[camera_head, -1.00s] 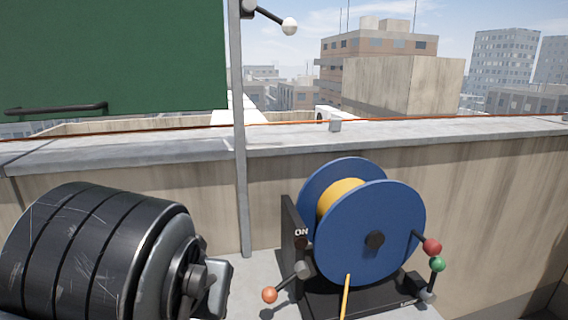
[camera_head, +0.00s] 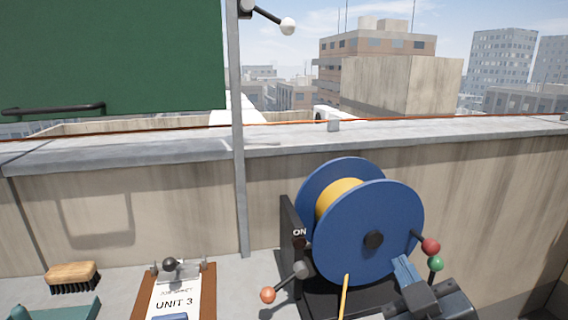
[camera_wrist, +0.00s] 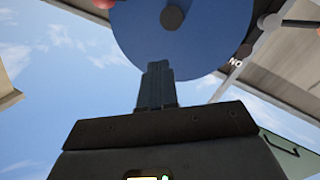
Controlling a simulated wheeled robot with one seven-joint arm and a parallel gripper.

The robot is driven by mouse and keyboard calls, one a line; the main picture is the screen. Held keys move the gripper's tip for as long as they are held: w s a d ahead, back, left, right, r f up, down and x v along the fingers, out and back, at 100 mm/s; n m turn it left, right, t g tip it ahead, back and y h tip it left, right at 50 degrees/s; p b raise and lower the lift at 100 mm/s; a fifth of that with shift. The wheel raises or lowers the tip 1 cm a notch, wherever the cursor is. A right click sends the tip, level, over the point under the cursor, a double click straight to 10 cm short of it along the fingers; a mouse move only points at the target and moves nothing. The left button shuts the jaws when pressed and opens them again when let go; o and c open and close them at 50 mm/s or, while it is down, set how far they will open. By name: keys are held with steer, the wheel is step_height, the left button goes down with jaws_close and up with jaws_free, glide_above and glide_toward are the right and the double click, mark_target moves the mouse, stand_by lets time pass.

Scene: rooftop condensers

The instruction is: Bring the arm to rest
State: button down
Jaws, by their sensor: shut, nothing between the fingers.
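My gripper (camera_head: 401,262) shows at the lower right in the head view, in front of the lower right part of the blue cable reel (camera_head: 385,215). Its fingers point up and to the left. In the wrist view my gripper (camera_wrist: 157,68) is shut and empty, its fingers together below the reel (camera_wrist: 200,35). I cannot tell whether the fingertips touch the reel. Most of my arm is out of the head view.
The reel's stand has an orange-knobbed lever (camera_head: 268,295); red (camera_head: 431,246) and green (camera_head: 436,264) knobs are close to my gripper. A clipboard (camera_head: 207,295) and a brush (camera_head: 72,275) lie at left. A grey post (camera_head: 240,180) stands before the parapet (camera_head: 110,155).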

steer(key=s+d+f+g+y, duration=0.1)
steer(key=s+d+f, duration=0.1)
steer(key=s+f, duration=0.35)
steer(key=s+d+f+n+y, duration=0.1)
steer(key=s+d+f, duration=0.1)
steer(key=s, duration=0.6)
steer(key=s+d+f+g+y, duration=0.1)
steer(key=s+d+f, duration=0.25)
steer(key=s, duration=0.35)
steer(key=s+a+m+h, duration=0.1)
steer(key=s+a+m, duration=0.1)
steer(key=s, duration=0.6)
steer(key=s+a+m+h, duration=0.1)
steer(key=s+m, duration=0.3)
steer(key=s, duration=0.5)
steer(key=shift+a+r+g, duration=0.15)
steer(key=shift+a+g, duration=0.2)
steer(key=shift+g, duration=0.05)
